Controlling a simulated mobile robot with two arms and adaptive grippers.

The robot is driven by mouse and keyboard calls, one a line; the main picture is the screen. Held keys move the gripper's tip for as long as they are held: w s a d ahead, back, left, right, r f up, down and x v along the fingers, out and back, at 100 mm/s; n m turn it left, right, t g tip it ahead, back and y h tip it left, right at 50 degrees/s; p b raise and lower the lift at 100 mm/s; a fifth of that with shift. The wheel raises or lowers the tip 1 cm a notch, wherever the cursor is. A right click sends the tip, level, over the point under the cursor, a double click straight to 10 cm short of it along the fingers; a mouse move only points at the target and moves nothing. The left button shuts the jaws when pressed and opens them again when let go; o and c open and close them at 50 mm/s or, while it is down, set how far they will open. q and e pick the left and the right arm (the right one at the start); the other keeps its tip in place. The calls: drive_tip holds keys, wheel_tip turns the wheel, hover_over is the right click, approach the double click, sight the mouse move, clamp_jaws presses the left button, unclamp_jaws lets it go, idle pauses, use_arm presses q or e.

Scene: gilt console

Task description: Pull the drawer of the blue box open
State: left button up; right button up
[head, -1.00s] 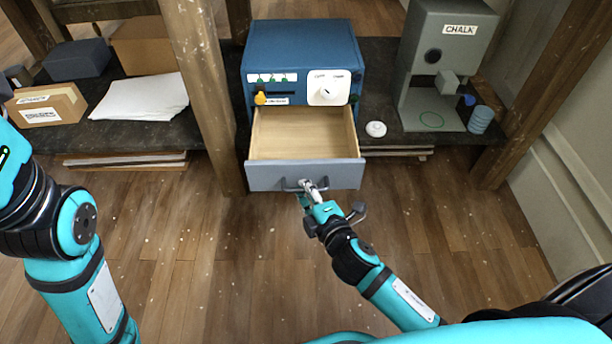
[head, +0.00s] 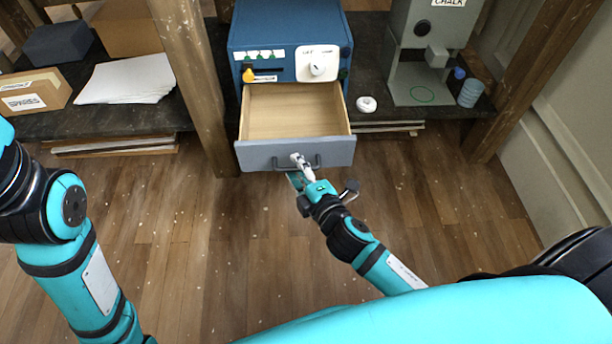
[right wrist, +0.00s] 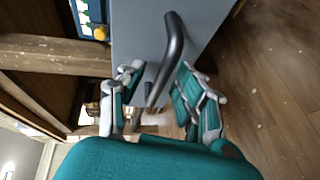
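The blue box (head: 290,30) stands on the dark shelf in the head view. Its drawer (head: 262,154) is pulled well out, and its pale wooden inside looks empty. The drawer front is grey-blue with a dark bar handle (head: 317,161), which also shows large in the right wrist view (right wrist: 172,45). My right gripper (head: 298,168) is at the handle. In the right wrist view its two fingers (right wrist: 160,95) stand apart, with the lower part of the handle between them; I see no firm grip on it. My left arm is at the left edge, its gripper out of frame.
A wooden post (head: 195,80) stands just left of the box. A grey chalk machine (head: 418,60) and a small white round thing (head: 366,104) are to the right. Paper (head: 125,80) and a cardboard box (head: 35,92) are on the left. The floor before the drawer is clear.

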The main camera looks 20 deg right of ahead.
drive_tip(key=v, duration=1.1)
drive_tip(key=shift+s, duration=0.35)
